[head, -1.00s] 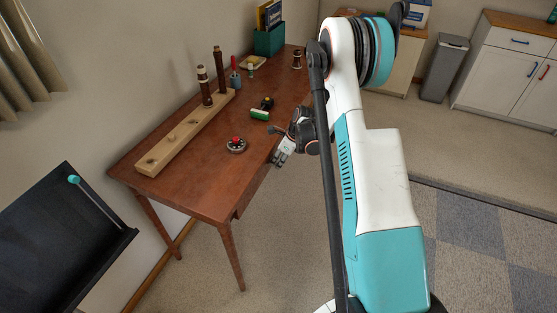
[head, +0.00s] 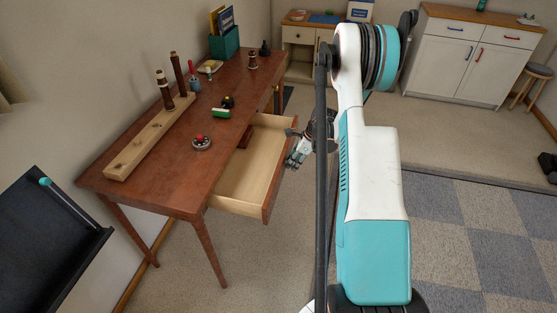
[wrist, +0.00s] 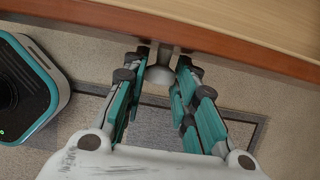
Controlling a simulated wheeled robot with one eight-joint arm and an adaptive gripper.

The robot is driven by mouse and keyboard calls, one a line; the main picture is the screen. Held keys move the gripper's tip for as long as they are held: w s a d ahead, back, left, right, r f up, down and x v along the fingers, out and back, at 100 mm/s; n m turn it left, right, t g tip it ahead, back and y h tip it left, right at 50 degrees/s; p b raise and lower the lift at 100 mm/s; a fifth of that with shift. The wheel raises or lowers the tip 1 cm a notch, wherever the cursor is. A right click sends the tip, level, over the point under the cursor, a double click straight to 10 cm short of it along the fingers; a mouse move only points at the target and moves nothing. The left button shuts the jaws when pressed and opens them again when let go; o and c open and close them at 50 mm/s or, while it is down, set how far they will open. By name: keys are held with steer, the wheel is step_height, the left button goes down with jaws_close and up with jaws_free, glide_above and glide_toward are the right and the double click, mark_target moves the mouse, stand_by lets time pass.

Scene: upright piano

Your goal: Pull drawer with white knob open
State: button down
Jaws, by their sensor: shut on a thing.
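The wooden drawer (head: 245,176) stands well out from the front of the brown desk (head: 138,188), with its pale inside showing. A small dark reddish block lies inside it near the back. In the wrist view the drawer front's top edge (wrist: 220,45) crosses the top of the picture. My gripper (wrist: 158,80) is shut on this knob, one finger on each side. In the head view my gripper (head: 294,158) is at the drawer front, partly hidden by my arm.
On the desk are a wooden peg rack (head: 135,155), a round dial-like item with a red top (head: 201,142), a green item (head: 221,113) and a teal book holder (head: 224,46). White cabinets (head: 465,62) stand at the back right.

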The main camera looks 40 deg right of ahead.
steer(key=shift+s+d, duration=0.55)
steer(key=shift+s, duration=0.15)
steer(key=shift+s+d, duration=0.5)
steer(key=shift+s, duration=0.2)
steer(key=c, duration=1.3)
jaws_free()
steer(key=v, duration=1.2)
steer(key=shift+w, duration=0.1)
